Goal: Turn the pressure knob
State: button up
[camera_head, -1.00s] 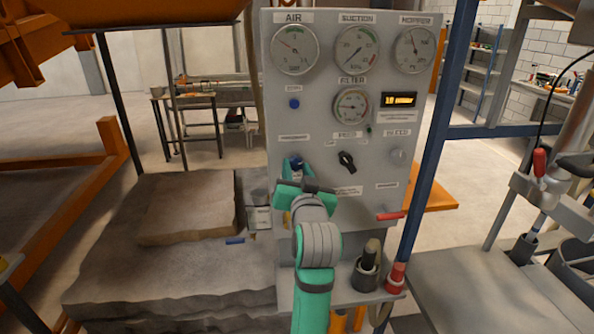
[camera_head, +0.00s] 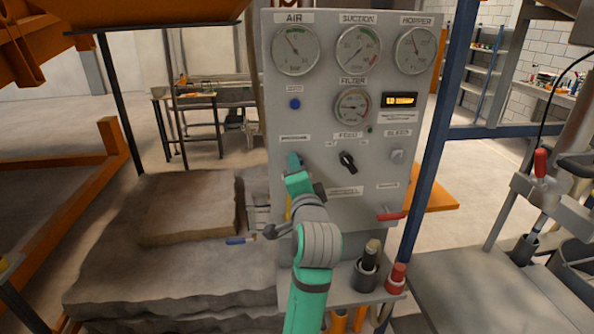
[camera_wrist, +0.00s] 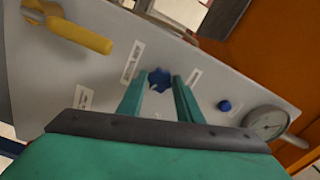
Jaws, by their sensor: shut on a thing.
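The pressure knob (camera_wrist: 158,78) is a blue lobed knob on the grey control panel (camera_head: 315,150). In the wrist view it sits between the tips of the two green fingers. My gripper (camera_wrist: 159,80) is shut on it. In the head view my gripper (camera_head: 296,165) reaches the panel's lower left and is turned at a slant. It hides most or all of the knob there. The AIR gauge (camera_head: 295,50) is at the panel's top left, its needle pointing up and to the left.
A blue button (camera_head: 295,104) is above the gripper. A yellow handle (camera_wrist: 78,33) is also on the panel. A blue post (camera_head: 436,130) borders the panel's right.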

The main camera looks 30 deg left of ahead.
jog(key=m, duration=0.5)
jog(key=shift+m, duration=0.4)
dwell(0.4)
jog(key=o, duration=1)
jog(key=shift+o, duration=0.2)
jog(key=v, duration=1)
jog(key=shift+s+d, duration=0.3)
